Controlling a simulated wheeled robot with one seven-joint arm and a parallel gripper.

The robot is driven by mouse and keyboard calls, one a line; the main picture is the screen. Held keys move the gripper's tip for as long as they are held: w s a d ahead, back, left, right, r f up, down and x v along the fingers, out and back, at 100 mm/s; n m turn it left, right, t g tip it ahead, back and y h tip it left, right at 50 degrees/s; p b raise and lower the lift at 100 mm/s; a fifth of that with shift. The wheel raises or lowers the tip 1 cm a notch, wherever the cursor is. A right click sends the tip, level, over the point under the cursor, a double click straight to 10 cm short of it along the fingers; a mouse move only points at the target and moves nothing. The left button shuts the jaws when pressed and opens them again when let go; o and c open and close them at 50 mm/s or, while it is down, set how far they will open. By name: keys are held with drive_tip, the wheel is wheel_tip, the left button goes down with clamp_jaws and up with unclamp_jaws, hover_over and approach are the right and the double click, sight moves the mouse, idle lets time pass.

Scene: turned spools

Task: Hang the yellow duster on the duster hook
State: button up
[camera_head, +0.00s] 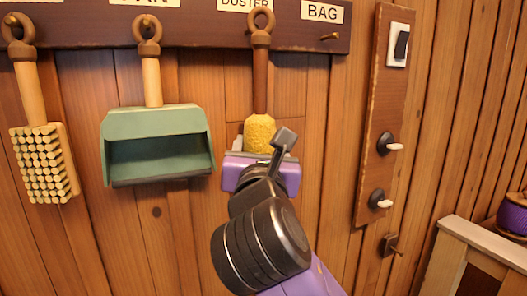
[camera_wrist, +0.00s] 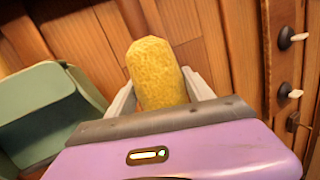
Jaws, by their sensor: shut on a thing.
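The yellow duster (camera_head: 260,135) hangs upright under the DUSTER label, yellow head down and brown handle up. Its ring (camera_head: 261,20) is at the duster hook on the dark board, and the ring appears to be around the hook, though the hook itself is hard to make out. My gripper (camera_head: 257,152) is at the head's lower part, shut on it. In the wrist view the yellow head (camera_wrist: 160,72) sits between the two pale fingers (camera_wrist: 162,98). The fingertips are partly hidden in the head view by the duster and my wrist.
A brush (camera_head: 45,160) and a green dustpan (camera_head: 155,145) hang to the left on the dark board (camera_head: 200,32). The BAG hook (camera_head: 330,37) to the right is empty. A switch panel (camera_head: 385,100) with knobs is further right. A wooden cabinet (camera_head: 480,240) stands at lower right.

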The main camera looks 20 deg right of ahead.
drive_tip(key=shift+w, duration=0.7)
drive_tip(key=shift+c, duration=0.8)
drive_tip(key=shift+w+f+b, duration=0.15)
drive_tip(key=shift+w+b, duration=0.2)
drive_tip(key=shift+w, duration=0.55)
drive_tip(key=shift+w+f, duration=0.4)
drive_tip(key=shift+w, duration=0.15)
drive_tip(key=o, duration=1.8)
drive_tip(key=shift+o, duration=0.2)
drive_tip(key=shift+f, duration=0.1)
